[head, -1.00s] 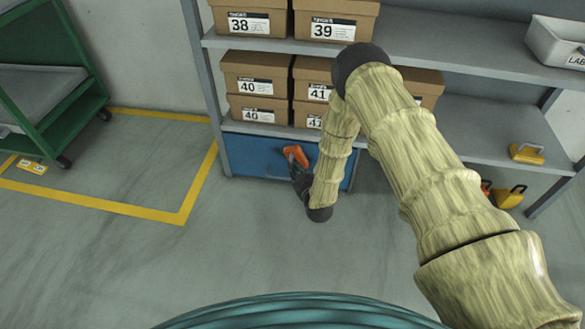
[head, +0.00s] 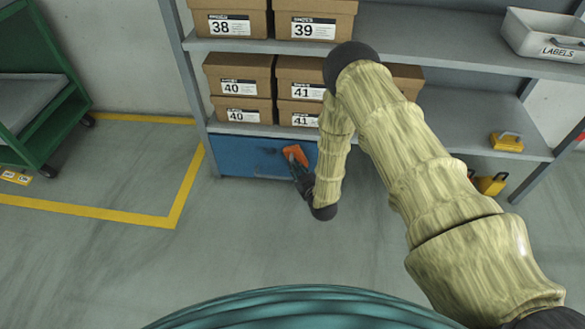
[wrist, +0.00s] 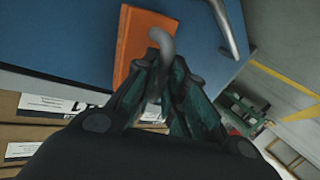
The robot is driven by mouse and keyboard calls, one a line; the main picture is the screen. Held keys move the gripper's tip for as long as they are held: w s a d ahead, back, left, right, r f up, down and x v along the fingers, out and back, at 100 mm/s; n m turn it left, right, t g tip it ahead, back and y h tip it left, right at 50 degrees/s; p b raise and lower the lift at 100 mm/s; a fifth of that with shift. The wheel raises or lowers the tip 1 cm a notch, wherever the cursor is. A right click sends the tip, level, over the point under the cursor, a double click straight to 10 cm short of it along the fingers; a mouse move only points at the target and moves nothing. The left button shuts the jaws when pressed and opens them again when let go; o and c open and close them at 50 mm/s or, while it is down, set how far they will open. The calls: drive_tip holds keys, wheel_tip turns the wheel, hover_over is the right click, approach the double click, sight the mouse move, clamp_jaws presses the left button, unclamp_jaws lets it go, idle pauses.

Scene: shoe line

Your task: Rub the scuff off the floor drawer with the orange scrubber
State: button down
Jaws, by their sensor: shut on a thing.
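The floor drawer (head: 236,156) is a blue front at the bottom of the shelving. In the wrist view its blue face (wrist: 70,35) fills the upper left, with a metal bar handle (wrist: 230,28). The orange scrubber (head: 294,154) is in front of the drawer's right part. It also shows in the wrist view as an orange block (wrist: 137,38) with a grey curved handle. My gripper (head: 301,177) is shut on that handle. I cannot tell whether the scrubber touches the face. A faint dark mark (head: 268,151) left of the scrubber may be the scuff; my arm hides the drawer's right end.
Shoe boxes (head: 239,76) fill the shelves above the drawer. A green cart (head: 60,105) stands at the left by a yellow floor line (head: 187,185). A labels bin (head: 540,35) and a yellow item (head: 507,141) sit on the right shelves. The floor in front is clear.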

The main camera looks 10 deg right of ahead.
drive_tip(key=shift+s+d+p, duration=0.25)
drive_tip(key=shift+d+p, duration=0.1)
drive_tip(key=shift+d, duration=0.6)
drive_tip(key=w+a, duration=0.2)
drive_tip(key=a, duration=0.5)
drive_tip(key=shift+w, duration=0.15)
drive_tip(key=shift+a, duration=0.1)
drive_tip(key=w+a, duration=0.2)
drive_tip(key=a, duration=0.4)
drive_tip(key=shift+w+a+r, duration=0.15)
drive_tip(key=shift+w+a, duration=0.2)
idle(0.6)
